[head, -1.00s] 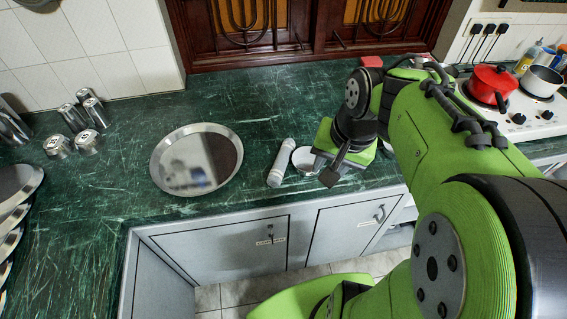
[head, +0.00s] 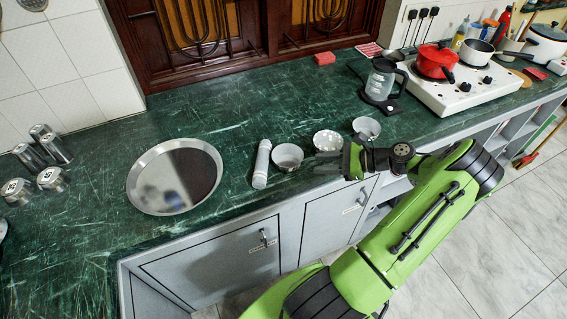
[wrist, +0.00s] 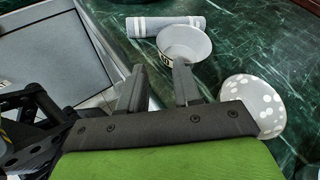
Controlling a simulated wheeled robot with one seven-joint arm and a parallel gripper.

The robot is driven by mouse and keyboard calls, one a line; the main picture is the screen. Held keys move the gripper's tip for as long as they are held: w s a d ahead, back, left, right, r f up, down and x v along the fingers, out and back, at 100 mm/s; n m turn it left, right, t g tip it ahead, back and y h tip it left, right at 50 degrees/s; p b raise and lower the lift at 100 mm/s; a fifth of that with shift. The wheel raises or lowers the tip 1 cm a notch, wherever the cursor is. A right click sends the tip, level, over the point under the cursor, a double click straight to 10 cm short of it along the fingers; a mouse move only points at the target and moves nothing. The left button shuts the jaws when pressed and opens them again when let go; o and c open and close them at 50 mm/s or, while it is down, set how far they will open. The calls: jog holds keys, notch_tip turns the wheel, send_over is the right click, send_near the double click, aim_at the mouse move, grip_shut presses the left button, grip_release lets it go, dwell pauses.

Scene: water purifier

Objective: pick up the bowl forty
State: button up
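Three bowls stand in a row on the green counter. The left one is a plain pale bowl (head: 287,156), which also shows in the wrist view (wrist: 185,45); it has a small label on its side, too small to read surely. The middle one is a white-dotted bowl (head: 327,141), at the right in the wrist view (wrist: 252,103). The third is a grey bowl (head: 366,127). My gripper (head: 322,161) is at the counter's front edge, pointing left. In the wrist view its two fingers (wrist: 159,75) are apart and empty, with the plain bowl just beyond the tips.
A grey-white cylinder (head: 262,164) stands or lies left of the plain bowl, also in the wrist view (wrist: 166,26). A large round tray (head: 136,196) is further left. A coffee maker (head: 383,82) and a stove (head: 455,98) are at the right.

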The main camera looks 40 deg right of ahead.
jog(key=b+x, duration=0.2)
jog(key=x, duration=0.9)
jog(key=shift+s, duration=0.1)
grip_shut()
